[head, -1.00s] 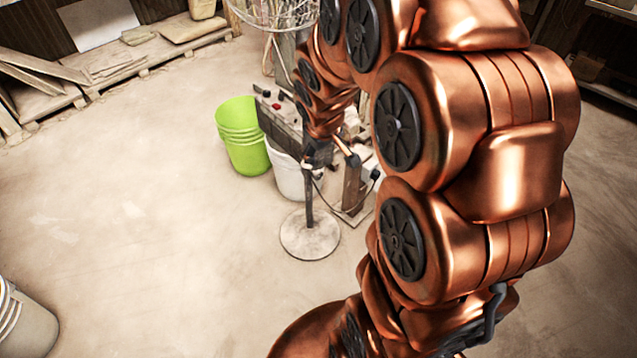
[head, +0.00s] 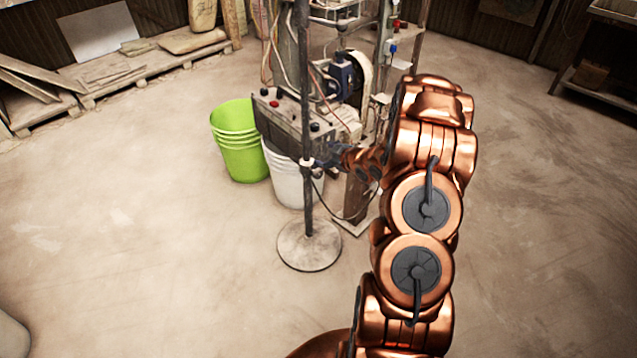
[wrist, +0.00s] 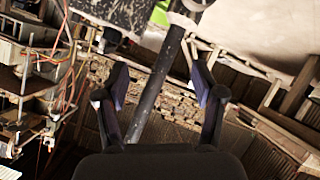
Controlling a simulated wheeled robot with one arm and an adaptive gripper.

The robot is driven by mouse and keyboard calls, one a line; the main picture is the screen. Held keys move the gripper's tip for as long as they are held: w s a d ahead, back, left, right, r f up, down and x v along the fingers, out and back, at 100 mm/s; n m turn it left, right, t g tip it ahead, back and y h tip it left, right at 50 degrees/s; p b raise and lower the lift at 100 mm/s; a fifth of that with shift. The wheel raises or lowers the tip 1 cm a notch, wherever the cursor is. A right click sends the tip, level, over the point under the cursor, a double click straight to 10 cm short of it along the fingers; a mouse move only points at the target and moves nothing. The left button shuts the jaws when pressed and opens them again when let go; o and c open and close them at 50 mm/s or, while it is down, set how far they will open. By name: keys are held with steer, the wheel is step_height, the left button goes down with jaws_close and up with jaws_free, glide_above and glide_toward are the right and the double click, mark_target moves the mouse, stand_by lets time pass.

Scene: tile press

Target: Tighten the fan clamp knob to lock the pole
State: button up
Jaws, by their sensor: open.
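The dark fan pole (head: 306,105) stands upright on a round grey base (head: 309,246) in the head view. A small pale clamp collar (head: 307,162) sits partway up it; its knob is too small to make out. My gripper (head: 328,154) is just right of the pole at about collar height, partly blurred into the press behind. In the wrist view my gripper (wrist: 160,85) is open, one finger on each side of the picture's middle. The pole (wrist: 160,80) runs slanted between the fingers, apparently untouched. A pale piece (wrist: 184,20), possibly the collar, shows at its upper end.
The press (head: 290,115) with its control box, hoses and cables stands close behind the pole. Green buckets (head: 238,150) and a white bucket (head: 285,178) stand beside it. A wooden pallet (head: 140,68) lies along the back wall.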

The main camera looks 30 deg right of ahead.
mark_target(320, 175)
steer(key=f+b, duration=0.1)
steer(key=f, duration=0.1)
steer(key=s+f+t+y+b, duration=0.1)
steer(key=f, duration=0.2)
steer(key=f+t+b, duration=0.1)
steer(key=f, duration=0.1)
steer(key=shift+s+d+f+y, duration=0.3)
steer(key=shift+s+y, duration=0.05)
steer(key=shift+y, duration=0.05)
step_height(320, 175, down, 3)
steer(key=s+t+y+b, duration=0.1)
steer(key=s+t+b, duration=0.2)
steer(key=shift+w+a+r+b, duration=0.15)
steer(key=shift+w+a, duration=0.15)
steer(key=shift+w, duration=0.95)
steer(key=shift+w+a+f+b, duration=0.1)
steer(key=shift+w+a+b, duration=0.15)
steer(key=shift+w, duration=1.05)
steer(key=shift+w+a+r+b, duration=0.1)
steer(key=shift+w+a, duration=0.25)
steer(key=shift+w, duration=0.9)
steer(key=c, duration=1.2)
